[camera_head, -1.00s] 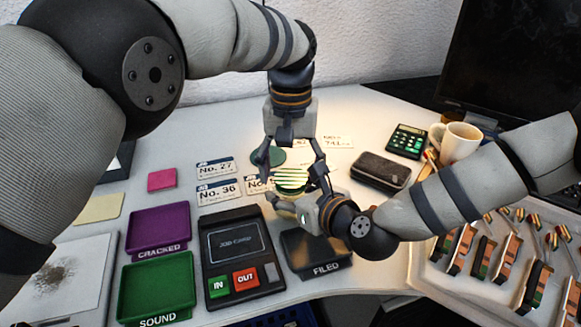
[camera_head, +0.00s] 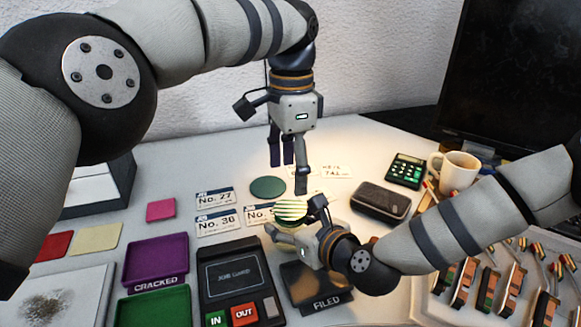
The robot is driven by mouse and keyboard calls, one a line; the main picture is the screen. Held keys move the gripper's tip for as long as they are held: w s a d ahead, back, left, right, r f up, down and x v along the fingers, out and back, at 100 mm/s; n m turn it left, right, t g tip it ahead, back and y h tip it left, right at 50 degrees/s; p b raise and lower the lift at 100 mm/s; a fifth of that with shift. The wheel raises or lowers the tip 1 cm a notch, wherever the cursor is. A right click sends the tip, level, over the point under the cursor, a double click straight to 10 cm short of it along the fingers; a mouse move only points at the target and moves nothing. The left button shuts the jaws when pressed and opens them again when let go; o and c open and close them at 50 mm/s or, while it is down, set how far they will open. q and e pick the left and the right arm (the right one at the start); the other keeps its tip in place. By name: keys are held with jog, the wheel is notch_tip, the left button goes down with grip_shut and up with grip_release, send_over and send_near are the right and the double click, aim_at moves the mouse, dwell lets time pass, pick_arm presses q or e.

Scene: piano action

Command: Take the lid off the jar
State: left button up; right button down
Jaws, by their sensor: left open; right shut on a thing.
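A round green-and-cream striped top (camera_head: 291,210) shows in the middle of the table; I take it for the jar's lid. The jar's body is mostly hidden by my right gripper. My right gripper (camera_head: 299,223) comes in from the right, low down, and is shut on the jar, one finger on the near side and one at the right. My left gripper (camera_head: 288,172) is above and just behind the striped top, pointing down. It is open, with nothing between its fingers, and looks clear of the lid.
A green disc (camera_head: 268,187) lies behind the jar among number cards (camera_head: 215,197). A dark case (camera_head: 381,200), calculator (camera_head: 405,170) and mug (camera_head: 455,172) stand to the right. A FILED tray (camera_head: 318,294), card device (camera_head: 238,276) and purple CRACKED tray (camera_head: 156,258) are in front and left.

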aim_at(290, 209)
pick_arm(q)
jog(key=shift+f+m, duration=0.3)
jog(key=shift+f, duration=0.05)
notch_tip(290, 209, down, 7)
jog(key=shift+f, duration=0.1)
jog(key=c, duration=1.2)
jog(key=n, duration=0.5)
jog(key=shift+n, duration=0.4)
jog(key=n, duration=0.3)
jog(key=shift+n, duration=0.3)
jog(key=shift+r, duration=1.15)
